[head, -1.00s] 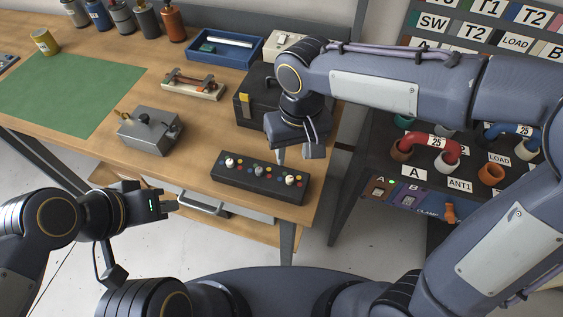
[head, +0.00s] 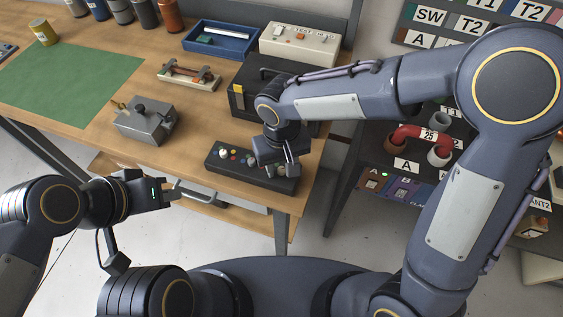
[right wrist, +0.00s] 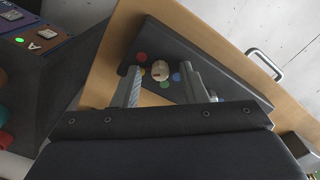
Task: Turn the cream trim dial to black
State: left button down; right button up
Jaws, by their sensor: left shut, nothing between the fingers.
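The black dial box (head: 238,168) lies near the bench's front right edge, with knobs and coloured dots on top. A pale knob (head: 224,153) is at its left end and a greyer one (head: 252,160) in the middle. My right gripper (head: 281,172) is over its right end and hides most of that part. In the right wrist view a cream dial (right wrist: 160,70) with coloured dots around it sits between the open fingers, one on each side. I cannot tell whether they touch it. My left gripper (head: 174,191) is shut and empty, left of the box and off the bench.
A grey box with a lever (head: 147,122) stands left of the dial box. A black case (head: 240,100) stands behind it, near my right forearm. A blue tray (head: 222,42) and a cream switch box (head: 300,45) are further back. A rack with pipes (head: 400,150) stands to the right.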

jog(key=shift+c, duration=0.3)
grip_shut()
jog(key=shift+n, duration=0.3)
jog(key=n, duration=0.4)
jog(key=shift+n, duration=0.3)
jog(key=n, duration=0.5)
jog(key=shift+o, duration=0.3)
grip_release()
